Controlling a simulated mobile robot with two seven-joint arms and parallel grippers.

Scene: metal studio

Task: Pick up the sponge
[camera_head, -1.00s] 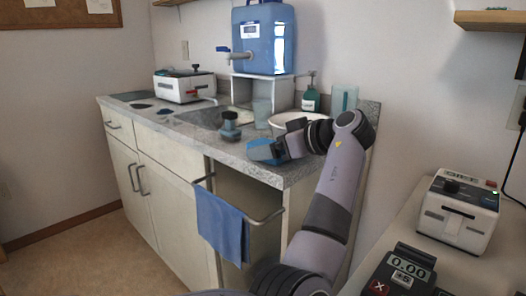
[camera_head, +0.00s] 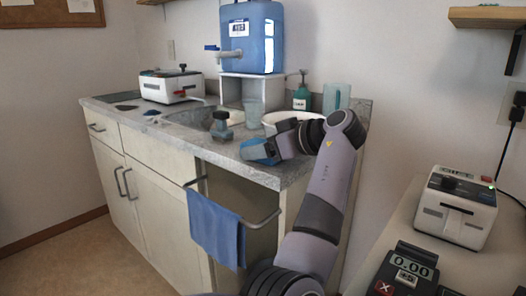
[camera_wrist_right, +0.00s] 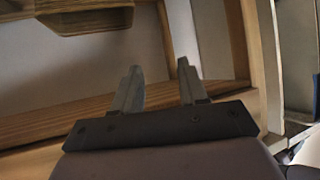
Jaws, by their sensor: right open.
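A blue block, which looks like the sponge (camera_head: 256,150), is at the front edge of the counter, close to the right corner. My left gripper (camera_head: 270,147) is at the right side of this block, and its dark body covers part of it. The fingertips are too small and hidden to tell whether they are closed on it. I cannot tell whether the block rests on the counter or is a little raised. In the right wrist view my right gripper (camera_wrist_right: 159,68) is open, with nothing between its two fingers.
A white basin (camera_head: 290,121) and a green pump bottle (camera_head: 301,97) stand behind the left gripper. A dark-knobbed object (camera_head: 222,126) and a clear cup (camera_head: 253,114) stand left. A blue towel (camera_head: 216,228) hangs below the counter (camera_head: 180,133). Wooden shelf edges (camera_wrist_right: 75,110) surround the right gripper.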

